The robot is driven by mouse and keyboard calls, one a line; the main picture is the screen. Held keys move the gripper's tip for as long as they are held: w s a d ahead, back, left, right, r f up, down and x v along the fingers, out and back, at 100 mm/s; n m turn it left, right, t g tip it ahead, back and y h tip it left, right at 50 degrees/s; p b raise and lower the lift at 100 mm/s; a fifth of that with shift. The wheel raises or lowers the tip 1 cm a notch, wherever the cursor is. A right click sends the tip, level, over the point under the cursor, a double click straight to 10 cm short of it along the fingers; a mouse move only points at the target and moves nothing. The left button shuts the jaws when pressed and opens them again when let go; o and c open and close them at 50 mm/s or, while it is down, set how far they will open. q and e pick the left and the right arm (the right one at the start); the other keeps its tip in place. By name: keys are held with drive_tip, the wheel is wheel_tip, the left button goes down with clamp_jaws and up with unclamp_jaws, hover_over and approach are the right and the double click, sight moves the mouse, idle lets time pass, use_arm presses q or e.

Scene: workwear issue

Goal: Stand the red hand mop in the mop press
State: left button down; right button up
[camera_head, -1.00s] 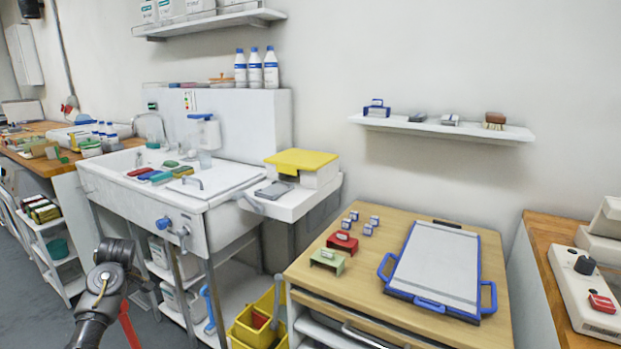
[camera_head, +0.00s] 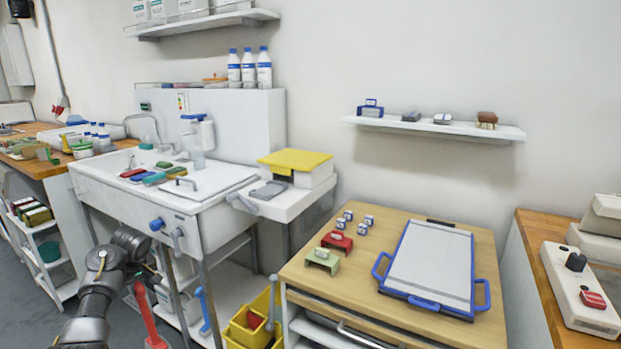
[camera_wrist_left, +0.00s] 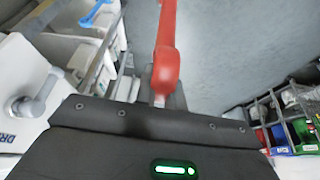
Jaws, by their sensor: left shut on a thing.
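My left gripper (camera_head: 140,276) is at the lower left of the head view, in front of the sink. It is shut on the red hand mop (camera_head: 147,318), whose red handle hangs down and slightly to the right. In the left wrist view the red mop (camera_wrist_left: 167,45) runs from the jaws to the top edge. Its lower end is not clearly shown. A yellow bucket with a grey lever, which looks like the mop press (camera_head: 240,338), stands on the floor right of the gripper, cut by the lower edge. My right gripper is out of view.
The sink (camera_head: 200,215) and its legs stand close behind the left gripper. A blue-handled tool (camera_head: 206,312) is upright between the gripper and the bucket. A wooden-topped cabinet (camera_head: 330,285) stands right of the bucket. Grey floor shows at lower left.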

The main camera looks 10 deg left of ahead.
use_arm(q)
drive_tip(key=shift+w+d+f+m+t+h, duration=0.5)
drive_tip(key=shift+w+d+f+m, duration=1)
drive_tip(key=shift+d, duration=3.3)
drive_tip(key=shift+w+d+f+m+t+h, duration=0.15)
drive_tip(key=shift+w+d+m+t+h, duration=0.4)
drive_tip(key=shift+d+m, duration=3.05)
drive_tip(key=s+d, duration=0.7)
drive_tip(key=d, duration=0.5)
drive_tip(key=s+d+r+m+h, duration=0.1)
drive_tip(key=d+r+m+h, duration=0.3)
drive_tip(key=d+r+m, duration=0.5)
drive_tip(key=s+d+r+m+h, duration=0.1)
drive_tip(key=s+d+m, duration=0.1)
drive_tip(key=s, duration=0.4)
drive_tip(key=s+d+m+g, duration=0.1)
drive_tip(key=s+d+m, duration=0.1)
drive_tip(key=s, duration=0.4)
drive_tip(key=shift+s+r+m+h, duration=0.3)
drive_tip(key=shift+r+m+h, duration=0.05)
drive_tip(key=shift+m, duration=0.25)
